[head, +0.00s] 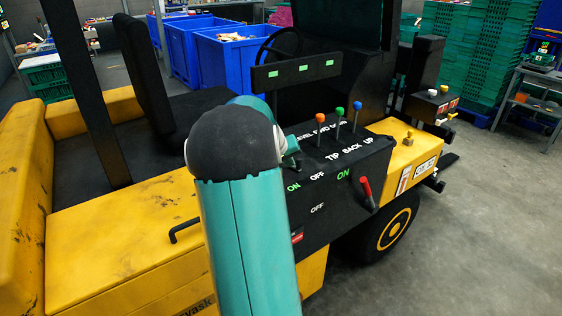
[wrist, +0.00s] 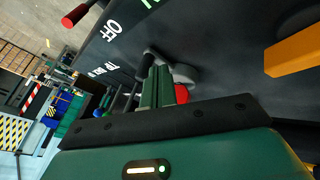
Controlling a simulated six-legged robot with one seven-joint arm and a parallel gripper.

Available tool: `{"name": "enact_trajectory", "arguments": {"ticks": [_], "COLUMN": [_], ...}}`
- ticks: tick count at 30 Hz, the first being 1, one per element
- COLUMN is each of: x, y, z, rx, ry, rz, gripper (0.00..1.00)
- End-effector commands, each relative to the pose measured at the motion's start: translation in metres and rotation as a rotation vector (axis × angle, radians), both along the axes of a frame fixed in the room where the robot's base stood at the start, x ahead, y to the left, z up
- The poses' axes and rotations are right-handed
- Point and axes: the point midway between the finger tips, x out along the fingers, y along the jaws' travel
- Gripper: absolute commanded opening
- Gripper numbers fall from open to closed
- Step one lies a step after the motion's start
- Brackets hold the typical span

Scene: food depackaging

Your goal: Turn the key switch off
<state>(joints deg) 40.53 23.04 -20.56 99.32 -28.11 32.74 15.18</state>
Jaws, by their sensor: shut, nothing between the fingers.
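The black control panel (head: 325,215) of the yellow vehicle carries ON and OFF labels; part of it is hidden behind my teal arm in the head view. In the wrist view, a grey round part (wrist: 185,74) that looks like the key switch sits on the dark panel, with a red piece (wrist: 181,94) close to it. My gripper (wrist: 158,72) is shut and empty, its fingertips close beside the grey part; I cannot tell whether they touch. The key's exact angle is not clear.
A red-handled lever (head: 366,194) stands out from the panel; its red grip also shows in the wrist view (wrist: 76,15). Orange, green and blue knobbed levers (head: 338,112) rise above the panel. A black handle (head: 184,229) juts from the yellow body. Open floor (head: 490,240) lies at right.

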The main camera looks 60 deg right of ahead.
Motion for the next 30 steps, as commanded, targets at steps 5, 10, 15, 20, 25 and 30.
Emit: {"name": "enact_trajectory", "arguments": {"ticks": [5, 10, 15, 20, 25, 30], "x": [-0.001, -0.002, -0.015, -0.019, -0.020, -0.020], "y": [-0.001, -0.001, -0.015, -0.024, -0.024, -0.025], "z": [0.000, 0.000, 0.000, 0.000, 0.001, 0.001], "rx": [-0.001, 0.000, -0.001, -0.001, -0.002, -0.003], "ry": [0.000, 0.000, 0.001, 0.001, 0.000, 0.001], "rz": [0.000, 0.000, -0.003, 0.000, -0.001, -0.002], "gripper": [0.00, 0.00, 0.00, 0.00, 0.00, 0.00]}}
